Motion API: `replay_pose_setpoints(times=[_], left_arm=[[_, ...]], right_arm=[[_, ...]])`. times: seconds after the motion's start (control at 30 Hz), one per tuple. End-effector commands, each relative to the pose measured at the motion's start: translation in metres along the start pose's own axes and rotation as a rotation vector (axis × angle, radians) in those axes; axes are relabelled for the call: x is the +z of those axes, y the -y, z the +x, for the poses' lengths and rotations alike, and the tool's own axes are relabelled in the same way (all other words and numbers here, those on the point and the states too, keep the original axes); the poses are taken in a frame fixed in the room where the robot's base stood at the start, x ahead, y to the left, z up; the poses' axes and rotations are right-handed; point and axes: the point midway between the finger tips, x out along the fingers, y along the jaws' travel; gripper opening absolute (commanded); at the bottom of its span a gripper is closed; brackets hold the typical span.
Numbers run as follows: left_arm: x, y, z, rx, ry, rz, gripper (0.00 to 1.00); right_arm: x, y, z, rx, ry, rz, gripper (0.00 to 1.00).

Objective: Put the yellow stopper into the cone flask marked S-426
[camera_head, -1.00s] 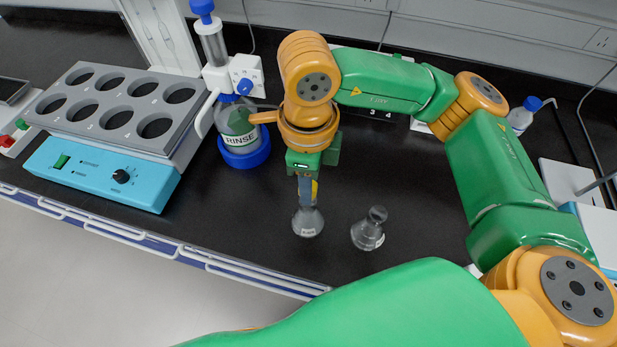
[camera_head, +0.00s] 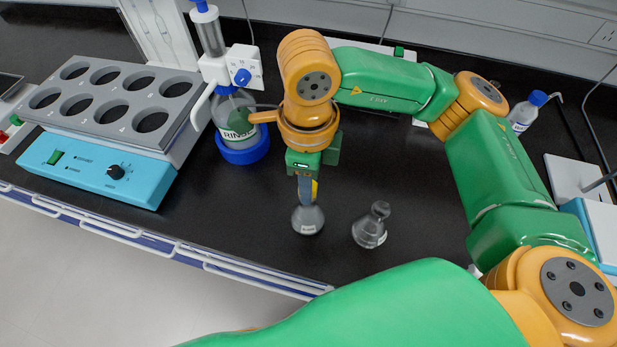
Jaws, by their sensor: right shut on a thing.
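My right gripper (camera_head: 307,190) points down over the mouth of a cone flask (camera_head: 307,219) and is shut on the yellow stopper (camera_head: 314,189). Only a small yellow part of the stopper shows beside the finger. The stopper is at the flask's neck; I cannot tell whether it sits inside it. A second cone flask (camera_head: 370,231) stands just to the right, with a grey top. Both flasks carry small white labels, too small to read, so I cannot tell which is S-426. My left gripper is not in view.
A blue water bath (camera_head: 105,177) with several round holes stands at the left. A RINSE bottle (camera_head: 238,122) with a dispenser stands behind the flasks. A blue-capped bottle (camera_head: 524,112) is at the back right. The bench is clear around the flasks.

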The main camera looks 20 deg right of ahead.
Motion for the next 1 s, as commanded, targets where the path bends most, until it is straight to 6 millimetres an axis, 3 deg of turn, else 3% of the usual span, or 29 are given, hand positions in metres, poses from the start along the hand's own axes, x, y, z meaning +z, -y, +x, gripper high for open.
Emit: replay_pose_setpoints(times=[0.7,0.73,0.83,1.0], left_arm=[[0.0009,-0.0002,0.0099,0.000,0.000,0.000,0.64],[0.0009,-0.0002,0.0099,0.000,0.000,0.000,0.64],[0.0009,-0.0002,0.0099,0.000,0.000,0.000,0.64],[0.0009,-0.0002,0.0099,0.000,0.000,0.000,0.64]], right_arm=[[0.0001,0.0000,0.0092,0.000,0.000,0.000,0.00],[0.0001,0.0000,0.0092,0.000,0.000,0.000,0.40],[0.0001,0.0000,0.0092,0.000,0.000,0.000,0.67],[0.0001,0.0000,0.0092,0.000,0.000,0.000,0.70]])
